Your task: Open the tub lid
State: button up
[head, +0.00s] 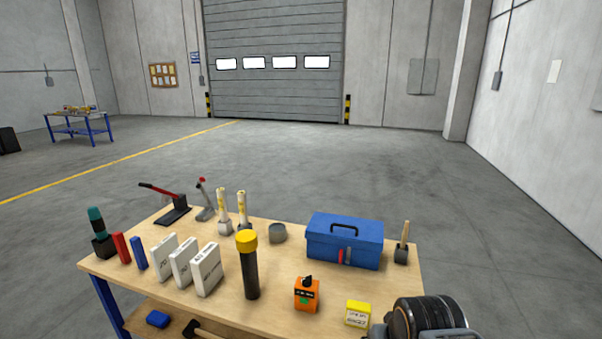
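A small grey round tub (277,233) stands near the back middle of the wooden workbench (215,305). It is small in the head view, and I cannot tell whether a lid is on it. A blue box with a black handle on its closed lid (344,240) stands to its right. My gripper's fingers are not in view. A black and grey rounded part of my own arm shows at the bottom right, in front of the bench's right side.
A black cylinder with a yellow cap (249,265), an orange device (306,294) and a yellow box (358,313) stand towards the front. White boxes (185,262) and upright tools crowd the left. Bare bench top lies between the tub and the orange device.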

aim_at(363, 231)
jog(key=u, duration=0.05)
jog(key=k, duration=0.6)
jog(key=u, duration=0.7)
jog(key=i, duration=1.6)
jog(key=z, duration=0.5)
